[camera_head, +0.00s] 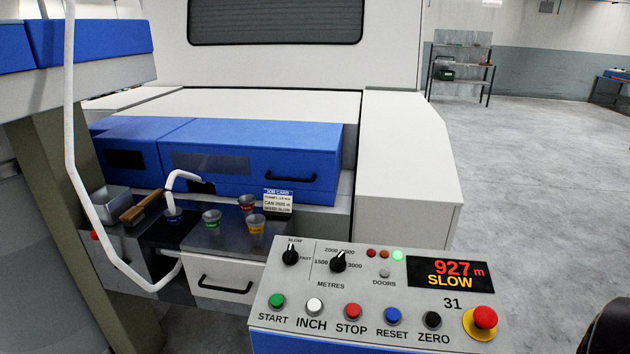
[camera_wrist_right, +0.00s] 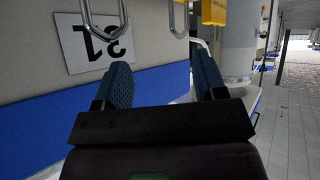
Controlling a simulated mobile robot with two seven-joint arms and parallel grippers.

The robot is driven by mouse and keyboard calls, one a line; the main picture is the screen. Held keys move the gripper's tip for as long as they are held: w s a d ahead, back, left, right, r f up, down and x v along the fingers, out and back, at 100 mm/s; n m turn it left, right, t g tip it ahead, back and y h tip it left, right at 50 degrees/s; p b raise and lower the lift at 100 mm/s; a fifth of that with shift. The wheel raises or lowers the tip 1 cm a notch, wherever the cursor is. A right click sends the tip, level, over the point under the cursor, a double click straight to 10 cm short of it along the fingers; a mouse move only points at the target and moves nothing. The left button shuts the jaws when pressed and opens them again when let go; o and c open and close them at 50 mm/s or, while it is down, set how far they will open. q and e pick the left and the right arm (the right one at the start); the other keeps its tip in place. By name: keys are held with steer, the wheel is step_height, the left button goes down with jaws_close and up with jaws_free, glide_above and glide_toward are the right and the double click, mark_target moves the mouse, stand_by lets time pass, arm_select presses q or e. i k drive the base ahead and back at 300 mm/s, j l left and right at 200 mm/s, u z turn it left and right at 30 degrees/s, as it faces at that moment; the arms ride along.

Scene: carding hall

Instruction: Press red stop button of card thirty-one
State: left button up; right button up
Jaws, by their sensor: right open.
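The control panel (camera_head: 330,295) of card 31 stands low at the centre right in the head view. Its red STOP button (camera_head: 353,311) sits in the lower row, between the white INCH button (camera_head: 314,306) and the blue RESET button (camera_head: 392,314). A larger red mushroom button (camera_head: 485,317) on a yellow base sits at the panel's right end. The display (camera_head: 450,272) reads 927 m and SLOW. My right gripper (camera_wrist_right: 165,80) is open and empty in the right wrist view. The panel's buttons do not show there. My left gripper is not in view.
In the wrist view, a sign (camera_wrist_right: 94,42) reading 31 appears upside down. A dark rounded shape shows at the head view's lower right corner. Small coloured cups (camera_head: 256,224) stand left of the panel, beneath a blue cover (camera_head: 250,150). Grey floor (camera_head: 530,190) lies open right.

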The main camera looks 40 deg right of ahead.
mark_target(352, 310)
steer(key=z, duration=1.65)
